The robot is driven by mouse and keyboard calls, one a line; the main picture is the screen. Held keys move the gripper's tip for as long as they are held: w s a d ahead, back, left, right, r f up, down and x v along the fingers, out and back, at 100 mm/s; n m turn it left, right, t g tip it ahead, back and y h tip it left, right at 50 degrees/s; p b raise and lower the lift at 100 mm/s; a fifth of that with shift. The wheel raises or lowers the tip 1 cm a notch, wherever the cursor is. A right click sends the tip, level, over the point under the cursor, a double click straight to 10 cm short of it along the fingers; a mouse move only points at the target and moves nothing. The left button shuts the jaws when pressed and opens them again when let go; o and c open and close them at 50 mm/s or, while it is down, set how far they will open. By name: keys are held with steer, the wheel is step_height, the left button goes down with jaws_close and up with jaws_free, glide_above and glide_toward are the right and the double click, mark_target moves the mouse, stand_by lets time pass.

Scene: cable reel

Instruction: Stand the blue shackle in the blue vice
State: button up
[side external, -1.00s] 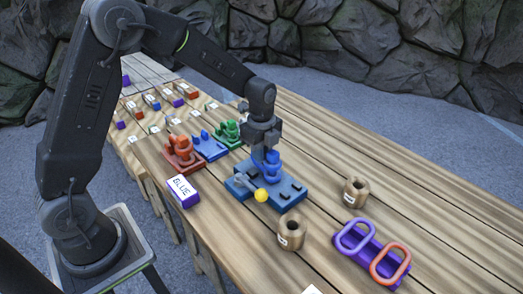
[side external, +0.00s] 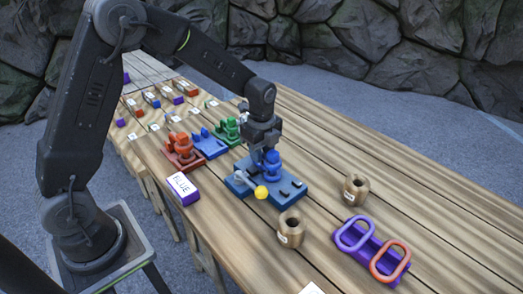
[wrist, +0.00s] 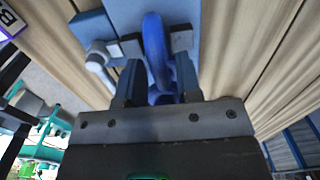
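The blue shackle (side external: 271,160) stands upright on the blue vice (side external: 262,202). In the wrist view the shackle (wrist: 156,45) rises between the vice's two dark jaw pads, on the blue vice body (wrist: 186,12). The shackle's foot is partly hidden.
Red, blue and green fixtures (side external: 208,146) stand close behind the vice. A purple block labelled BLUE (side external: 183,188) lies to the left. Two wooden spools (side external: 291,229) and a purple holder with purple and orange loops (side external: 372,250) are to the right. The back right boards are clear.

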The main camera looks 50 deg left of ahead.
steer(key=shift+o, duration=1.1)
steer(key=shift+s, duration=0.1)
step_height(320, 180, up, 14)
steer(key=s+d+r+n+t, duration=0.1)
steer(key=s+r+n+t, duration=0.1)
steer(key=s+n, duration=0.7)
steer(key=s+d+r+n+t, duration=0.1)
steer(key=s+n+t, duration=0.2)
steer(key=s+n, duration=0.6)
steer(key=s, duration=0.5)
steer(key=shift+d+r+t, duration=0.15)
steer(key=shift+r+t, duration=0.15)
steer(key=shift+r, duration=0.1)
